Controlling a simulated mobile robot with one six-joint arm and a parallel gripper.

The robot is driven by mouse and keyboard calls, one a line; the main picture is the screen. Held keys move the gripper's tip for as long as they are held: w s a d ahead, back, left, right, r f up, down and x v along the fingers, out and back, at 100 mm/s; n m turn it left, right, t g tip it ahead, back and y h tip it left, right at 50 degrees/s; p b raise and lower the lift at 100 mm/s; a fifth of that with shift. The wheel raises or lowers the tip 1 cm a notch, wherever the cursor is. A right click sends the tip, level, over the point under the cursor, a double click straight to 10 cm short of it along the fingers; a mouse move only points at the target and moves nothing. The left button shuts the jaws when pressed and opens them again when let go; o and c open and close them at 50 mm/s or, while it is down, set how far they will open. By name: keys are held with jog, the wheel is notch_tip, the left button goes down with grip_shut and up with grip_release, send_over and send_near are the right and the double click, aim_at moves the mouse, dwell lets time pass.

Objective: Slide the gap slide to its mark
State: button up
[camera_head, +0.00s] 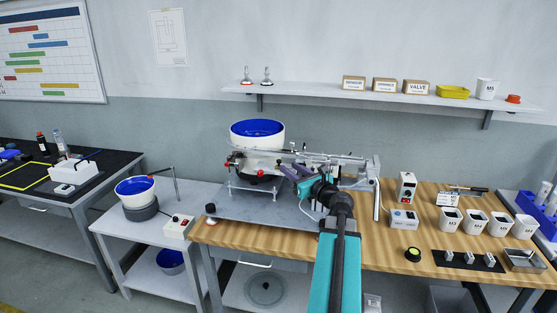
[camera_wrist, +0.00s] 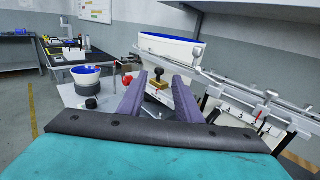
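My gripper (camera_wrist: 158,82) has two purple fingers spread apart, with nothing held between them. In the wrist view, a small brass-coloured block with a black knob (camera_wrist: 158,74) shows between and beyond the fingertips, on a pale plate with a red line; it looks like the gap slide. The fingers appear to be on either side of it, but I cannot tell how far short of it they are. In the head view my gripper (camera_head: 291,178) is at the feeder's front, below the rail, and the slide cannot be made out. Its mark is not clearly identifiable.
The white feeder bowl with blue inside (camera_head: 257,133) stands behind my gripper. A metal rail (camera_wrist: 250,90) with a numbered scale (camera_wrist: 245,115) runs close on the right. A red knob (camera_wrist: 127,79) and a black knob (camera_wrist: 91,103) lie left. White bins (camera_head: 474,222) stand far right.

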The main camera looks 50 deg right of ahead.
aim_at(280, 161)
jog(key=shift+p+x, duration=0.6)
jog(key=shift+x, duration=3.65)
grip_shut()
